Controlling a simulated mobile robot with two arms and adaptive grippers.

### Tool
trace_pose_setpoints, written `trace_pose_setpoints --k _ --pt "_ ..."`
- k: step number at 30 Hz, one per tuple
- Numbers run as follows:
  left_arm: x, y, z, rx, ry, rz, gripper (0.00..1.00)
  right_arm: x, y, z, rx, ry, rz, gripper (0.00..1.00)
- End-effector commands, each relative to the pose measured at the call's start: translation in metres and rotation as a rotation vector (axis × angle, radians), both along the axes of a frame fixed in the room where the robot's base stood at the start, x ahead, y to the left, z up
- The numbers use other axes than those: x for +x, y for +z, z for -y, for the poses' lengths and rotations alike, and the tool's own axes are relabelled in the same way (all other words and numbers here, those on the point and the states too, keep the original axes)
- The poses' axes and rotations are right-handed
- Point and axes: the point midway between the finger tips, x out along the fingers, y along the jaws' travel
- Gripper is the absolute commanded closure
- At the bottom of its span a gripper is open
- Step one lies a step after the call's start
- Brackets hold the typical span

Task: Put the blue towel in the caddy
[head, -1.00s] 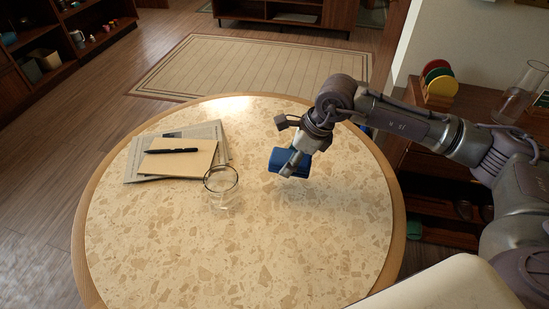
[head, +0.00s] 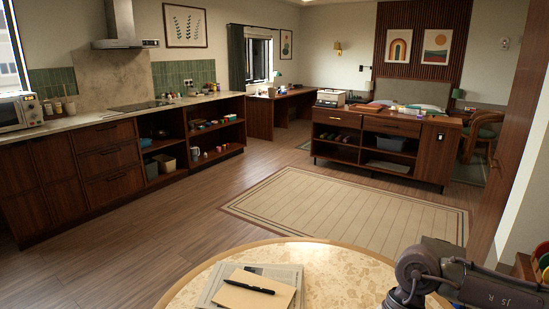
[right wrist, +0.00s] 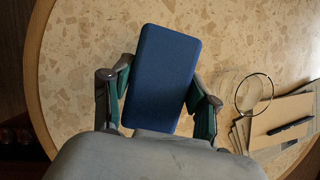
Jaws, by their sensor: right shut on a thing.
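The blue towel (right wrist: 163,70) is a flat, folded-looking block with rounded corners, seen over the round table in the right wrist view. My right gripper (right wrist: 160,95) is shut on it, with a finger along each side. In the head view only part of my right arm shows at the lower right; the gripper and towel are below the frame. My left gripper is in neither current view. I cannot tell for sure which container is the caddy.
The round speckled table (head: 345,272) carries papers with a pen (head: 249,286), and a clear glass (right wrist: 254,93) shows near them. Beyond it lie open wooden floor and a striped rug (head: 350,212). A long kitchen counter (head: 125,120) runs along the left wall.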

Motion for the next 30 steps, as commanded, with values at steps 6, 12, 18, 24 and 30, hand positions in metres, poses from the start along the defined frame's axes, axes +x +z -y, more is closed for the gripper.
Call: trace_pose_setpoints --k 6,12,18,24,30 --pt "0.0 0.013 0.0 0.0 0.0 0.0 1.0 -0.026 0.02 0.003 -0.004 0.546 0.003 0.8" --pt "0.0 0.016 0.0 0.0 0.0 0.0 1.0 -0.038 0.026 0.008 0.001 0.785 0.001 0.8" --pt "0.0 0.016 0.0 0.0 -0.001 0.0 1.0 -0.039 0.026 0.008 0.005 0.818 0.001 0.8" --pt "0.0 0.016 0.0 -0.001 -0.001 0.0 1.0 -0.039 0.026 0.008 0.003 0.817 0.003 0.8" --pt "0.0 0.016 0.001 -0.001 -0.001 0.0 1.0 -0.038 0.027 0.008 -0.003 0.816 0.006 0.8"
